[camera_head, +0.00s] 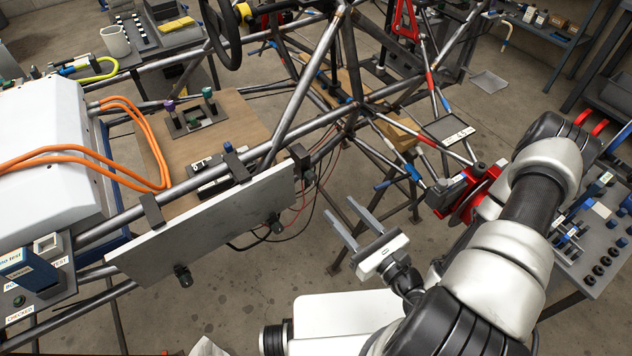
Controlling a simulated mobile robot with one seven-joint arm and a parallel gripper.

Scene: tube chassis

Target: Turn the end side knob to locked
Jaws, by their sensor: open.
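A pale grey panel (215,236) hangs from a tube of the chassis. The knobs' markings and turned positions are too small to read. I cannot tell for sure which one is the end side knob. My gripper (345,212) is open and empty, with its fingers pointing up and left in the picture. It is to the right of the right-hand knob, apart from it, with floor showing behind.
Chassis tubes (309,80) cross above and behind the panel. A black cable and red wires hang near the panel's right end. A white case (55,140) with orange cables stands at left. A grey workbench (600,250) is at right. Bare floor shows below the panel.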

